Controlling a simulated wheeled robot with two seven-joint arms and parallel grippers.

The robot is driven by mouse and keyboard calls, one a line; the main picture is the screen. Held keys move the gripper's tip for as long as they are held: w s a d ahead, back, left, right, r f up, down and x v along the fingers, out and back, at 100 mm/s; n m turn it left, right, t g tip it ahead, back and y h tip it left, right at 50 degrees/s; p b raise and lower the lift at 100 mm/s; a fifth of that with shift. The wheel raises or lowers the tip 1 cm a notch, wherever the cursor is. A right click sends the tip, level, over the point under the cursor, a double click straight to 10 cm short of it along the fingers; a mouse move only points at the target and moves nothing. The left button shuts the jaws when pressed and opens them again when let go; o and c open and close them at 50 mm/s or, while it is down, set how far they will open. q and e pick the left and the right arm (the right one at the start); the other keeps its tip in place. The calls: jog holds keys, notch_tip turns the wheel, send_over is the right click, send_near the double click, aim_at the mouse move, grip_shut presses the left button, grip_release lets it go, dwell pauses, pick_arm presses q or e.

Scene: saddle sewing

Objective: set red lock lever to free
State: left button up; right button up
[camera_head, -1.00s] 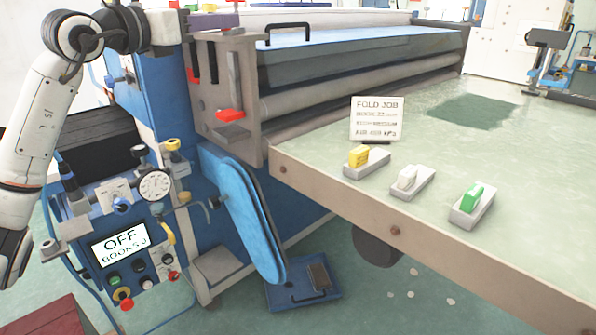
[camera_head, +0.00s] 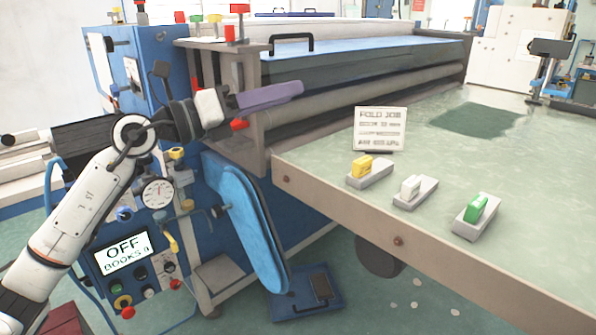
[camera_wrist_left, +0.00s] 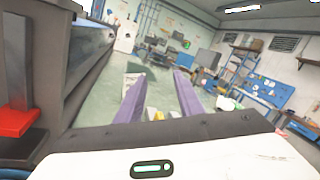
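A red lever end (camera_head: 238,125) shows low on the grey end frame of the machine in the head view, partly hidden by my left arm. A red block (camera_wrist_left: 15,121) below a grey upright bar is at the left edge of the left wrist view and looks like the same part. My left gripper (camera_head: 285,91) is in front of the end frame, just above the red end in the picture, with purple fingers pointing right. In the left wrist view its two fingers (camera_wrist_left: 160,78) stand apart with nothing between them. Contact with the lever is not visible. My right gripper is not in view.
Red, green and yellow pieces (camera_head: 213,18) sit on top of the end frame. The table (camera_head: 470,150) at right carries a sign (camera_head: 380,129) and yellow (camera_head: 362,167), white (camera_head: 410,187) and green (camera_head: 476,207) switches. A control panel reading OFF (camera_head: 125,250) is below my arm.

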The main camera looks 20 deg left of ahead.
pick_arm(q)
jog(key=s+d+f+n+t, duration=0.1)
jog(key=d+f+n, duration=0.1)
jog(key=f+n, duration=0.4)
jog(key=s+d+f+n+t+p, duration=0.1)
jog(key=d+f+n, duration=0.1)
jog(key=f+n, duration=0.4)
jog(key=shift+d+f+t+p, duration=0.3)
jog(key=shift+f, duration=0.4)
